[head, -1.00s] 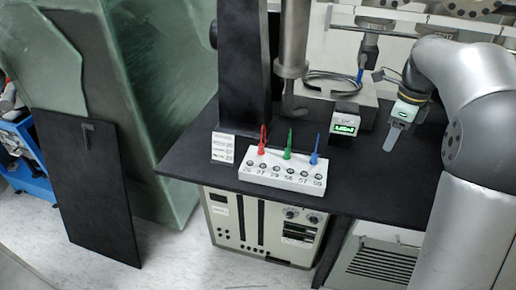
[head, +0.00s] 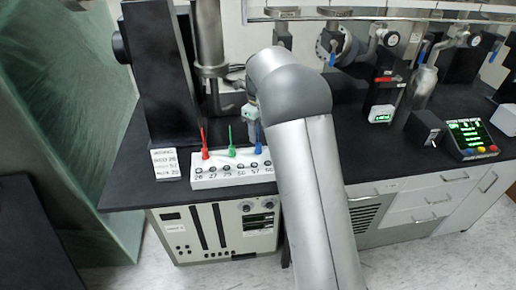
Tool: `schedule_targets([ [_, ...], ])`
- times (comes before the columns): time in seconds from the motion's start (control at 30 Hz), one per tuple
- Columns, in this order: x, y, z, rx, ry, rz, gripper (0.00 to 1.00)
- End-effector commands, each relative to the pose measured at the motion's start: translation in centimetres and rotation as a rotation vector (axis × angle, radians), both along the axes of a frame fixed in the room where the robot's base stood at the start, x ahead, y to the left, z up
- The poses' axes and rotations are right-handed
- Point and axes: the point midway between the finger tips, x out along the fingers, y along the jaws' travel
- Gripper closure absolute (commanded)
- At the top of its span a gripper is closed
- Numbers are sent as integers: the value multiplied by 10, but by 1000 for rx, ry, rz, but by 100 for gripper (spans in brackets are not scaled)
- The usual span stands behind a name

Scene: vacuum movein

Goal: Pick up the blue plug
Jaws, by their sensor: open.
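The blue plug (head: 260,137) stands upright at the right part of a white socket block (head: 212,183). A red plug (head: 204,143) and a green plug (head: 231,141) stand upright to its left in the same block. My gripper (head: 252,126) points down beside the top of the blue plug, slightly left of it in the picture. It is open and small in view; I cannot tell whether its fingers are around or behind the plug. My arm hides the block's right end.
A white label card (head: 165,162) stands left of the block on the black bench (head: 135,185). A dark upright column (head: 165,80) and metal pipe (head: 209,45) rise behind. A small green display (head: 380,114) and a control panel (head: 468,138) are at right.

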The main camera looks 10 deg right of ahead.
Motion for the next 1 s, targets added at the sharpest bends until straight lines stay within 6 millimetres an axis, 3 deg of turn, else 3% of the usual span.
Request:
schedule_targets([
  [0.23,0,0,-18,0,1,0,50],
  [0.5,0,1,-55,-1,1,-1,50],
  [0.8,1,1,-62,-1,-1,0,50],
  [0.97,1,1,-62,0,-1,0,92],
  [1.0,1,1,-62,0,-1,0,97],
])
